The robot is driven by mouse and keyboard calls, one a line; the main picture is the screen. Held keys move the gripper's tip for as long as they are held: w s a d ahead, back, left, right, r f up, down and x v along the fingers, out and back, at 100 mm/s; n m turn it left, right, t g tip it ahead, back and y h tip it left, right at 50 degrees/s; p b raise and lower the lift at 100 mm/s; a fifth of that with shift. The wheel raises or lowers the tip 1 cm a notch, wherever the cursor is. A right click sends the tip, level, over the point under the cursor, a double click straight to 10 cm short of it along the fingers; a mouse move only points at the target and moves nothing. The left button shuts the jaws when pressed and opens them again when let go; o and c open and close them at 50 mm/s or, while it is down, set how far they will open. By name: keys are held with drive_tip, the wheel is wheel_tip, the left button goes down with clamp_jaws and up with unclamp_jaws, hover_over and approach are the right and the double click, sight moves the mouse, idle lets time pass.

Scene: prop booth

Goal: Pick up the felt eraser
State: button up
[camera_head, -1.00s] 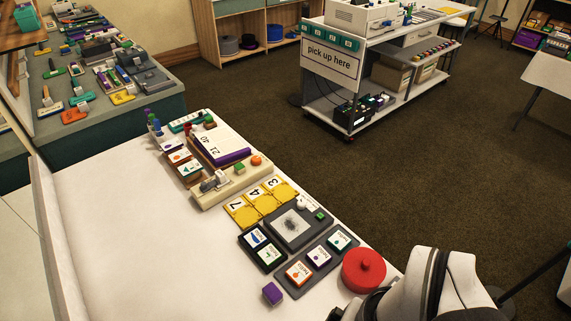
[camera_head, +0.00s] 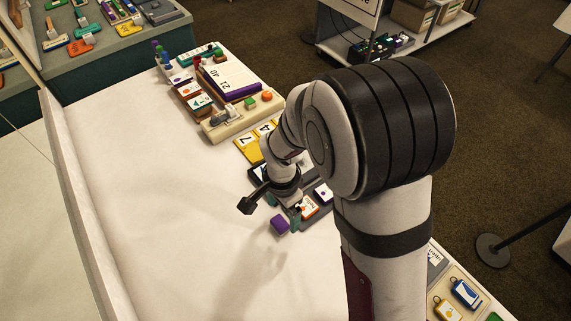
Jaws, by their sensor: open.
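A small purple block (camera_head: 279,225), which looks like the felt eraser, lies on the white tabletop (camera_head: 150,150) just left of the grey card tray. My gripper (camera_head: 292,213) points down just right of the block, over the tray's near left corner. It is open and I see nothing held in it. Its fingertips are small and partly lost against the cards, so I cannot tell whether they touch anything.
The card tray (camera_head: 325,207) with an orange-marked card (camera_head: 308,207) lies close by. Yellow number tiles (camera_head: 247,148) and a cream board (camera_head: 215,131) stand behind. My arm hides the right side. The tabletop at left is clear.

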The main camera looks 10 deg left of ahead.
sight(280, 222)
drive_tip(key=f, duration=0.6)
drive_tip(key=shift+s+a, duration=0.1)
drive_tip(key=shift+a, duration=0.25)
drive_tip(key=shift+r, duration=0.1)
drive_tip(key=c, duration=1.4)
drive_tip(key=shift+r, duration=0.15)
drive_tip(key=shift+r, duration=0.3)
drive_tip(key=r, duration=0.2)
drive_tip(key=d+r, duration=0.1)
drive_tip(key=r, duration=0.1)
drive_tip(key=shift+d, duration=0.15)
drive_tip(key=d+r, duration=0.2)
drive_tip(key=d, duration=0.1)
drive_tip(key=d+r, duration=0.2)
drive_tip(key=d, duration=0.2)
drive_tip(key=d+r, duration=0.2)
drive_tip(key=d, duration=0.1)
drive_tip(key=shift+s+d, duration=0.25)
